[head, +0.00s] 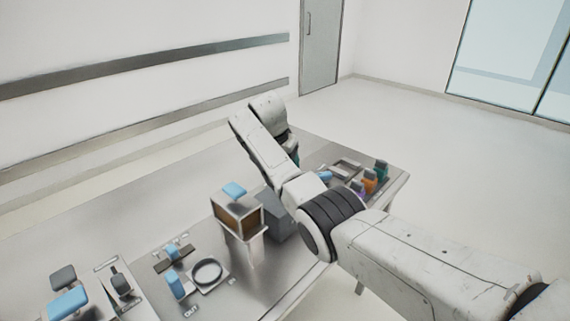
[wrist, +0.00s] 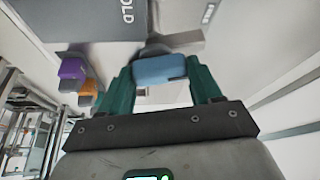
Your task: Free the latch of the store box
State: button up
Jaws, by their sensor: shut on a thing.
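My gripper (wrist: 163,76) shows in the wrist view with its two green fingers on either side of a blue block-like handle (wrist: 160,69), shut on it. The handle sits against a grey rounded part and bar (wrist: 182,43), which looks like a latch; whether it has turned cannot be told. In the head view my arm hides most of the gripper, and a blue piece (head: 325,175) shows just right of the wrist. A box with a brown front (head: 238,217) and a blue top handle (head: 234,190) stands left of my arm; which thing is the store box is unclear.
A grey block (head: 276,218) stands beside the brown-fronted box. Purple (wrist: 72,70) and orange (wrist: 88,88) pieces lie close left of the fingers; orange (head: 369,181) and teal ones stand at the table's right end. A ring (head: 207,272) and blue-handled fixtures occupy the front left.

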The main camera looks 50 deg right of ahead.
jog(key=shift+w+m+g+b, duration=0.15)
jog(key=shift+m+g+b, duration=0.35)
jog(key=shift+m+b, duration=0.75)
jog(key=shift+r+m, duration=0.1)
jog(key=shift+m, duration=0.15)
jog(key=o, duration=1.1)
jog(key=shift+c, duration=0.2)
jog(key=v, duration=1)
jog(key=shift+a+r+b, duration=0.2)
jog(key=shift+r+b, duration=0.1)
jog(key=shift+b, duration=0.05)
